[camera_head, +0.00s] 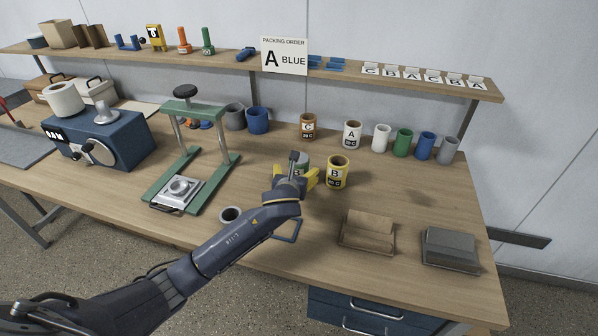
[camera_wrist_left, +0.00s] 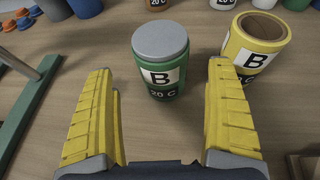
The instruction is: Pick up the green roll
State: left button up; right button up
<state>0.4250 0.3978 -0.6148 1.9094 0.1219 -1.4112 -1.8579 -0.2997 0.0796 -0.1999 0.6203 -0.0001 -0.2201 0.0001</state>
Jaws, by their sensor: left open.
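A green roll (camera_wrist_left: 160,66) with a grey top and a white label reading B and 20 C stands upright on the wooden table. In the head view the green roll (camera_head: 303,160) is partly hidden behind my left gripper (camera_head: 298,178). My left gripper is open, with its yellow fingers at either side of the lower picture in the wrist view. The green roll stands just beyond the fingertips, between their lines, and looks apart from both. My right gripper is not in view.
A yellow roll (camera_head: 337,172) labelled B stands close to the right of the green one. Behind are a brown roll (camera_head: 308,126) and a row of coloured cylinders (camera_head: 403,142). A green press frame (camera_head: 150,190) stands to the left. The table front-right holds two small stands (camera_head: 368,231).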

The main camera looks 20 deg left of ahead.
pick_arm(q)
jog(key=shift+x, duration=2.45)
jog(key=shift+w+d+r, duration=0.1)
jog(key=shift+d+r, duration=0.05)
jog(key=shift+c, duration=0.6)
jog(key=c, duration=1.2)
